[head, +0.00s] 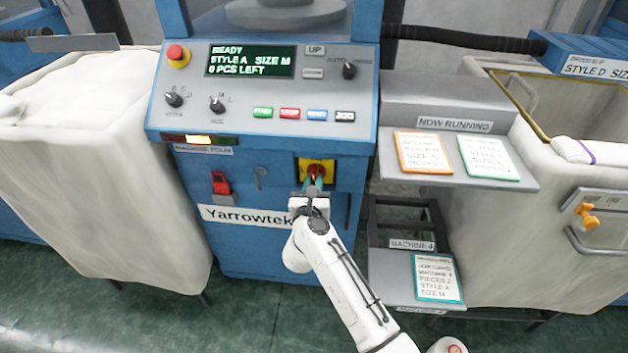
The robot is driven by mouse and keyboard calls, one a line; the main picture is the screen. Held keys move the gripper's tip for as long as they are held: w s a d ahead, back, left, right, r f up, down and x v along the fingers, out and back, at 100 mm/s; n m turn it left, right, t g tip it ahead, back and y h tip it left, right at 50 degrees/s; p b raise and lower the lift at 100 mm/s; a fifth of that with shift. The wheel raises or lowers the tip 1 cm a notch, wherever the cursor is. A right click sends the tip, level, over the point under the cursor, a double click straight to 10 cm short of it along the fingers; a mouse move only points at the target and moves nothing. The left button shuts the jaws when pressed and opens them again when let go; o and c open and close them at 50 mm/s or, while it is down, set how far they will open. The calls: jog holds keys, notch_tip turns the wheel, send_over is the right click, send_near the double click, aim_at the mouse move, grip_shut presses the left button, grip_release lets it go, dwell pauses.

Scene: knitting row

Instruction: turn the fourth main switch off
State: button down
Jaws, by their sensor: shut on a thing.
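The main switch (318,167) is a red rotary handle on a yellow plate, on the blue front of the machine, below the control panel. The machine carries a label that reads as machine four, partly blurred. My gripper (314,186) is at the switch, with its fingers shut on the red handle. The fingers and wrist hide the lower part of the switch, so I cannot read its position marks. The display (250,61) on the panel is lit and reads READY, STYLE A, SIZE M, 0 PCS LEFT.
A red emergency stop (177,55) sits at the panel's upper left. A red padlock (220,183) hangs left of the switch. A grey shelf with cards (423,153) juts out at right. Cloth-covered bins (100,180) stand on both sides.

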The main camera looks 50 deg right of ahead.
jog(key=n+p, duration=0.4)
jog(key=shift+w+a+r, duration=0.1)
jog(key=shift+w+r, duration=0.05)
jog(key=shift+r, duration=0.05)
jog(key=n+p, duration=0.1)
jog(key=n, duration=0.1)
jog(key=n+p, duration=0.2)
jog(key=shift+w+a+f+n, duration=0.1)
jog(key=shift+f+n, duration=0.05)
jog(key=shift+n, duration=0.25)
jog(key=n+p, duration=0.2)
jog(key=n, duration=0.1)
jog(key=shift+f+n, duration=0.1)
jog(key=shift+n, duration=0.2)
jog(key=shift+f+n+p, duration=0.15)
jog(key=shift+n+p, duration=0.4)
jog(key=shift+n, duration=0.6)
jog(key=shift+f+n+p, duration=0.1)
jog(key=shift+n+p, duration=0.4)
jog(key=shift+n, duration=0.65)
jog(key=c, duration=1.1)
grip_release()
jog(key=shift+o, duration=0.2)
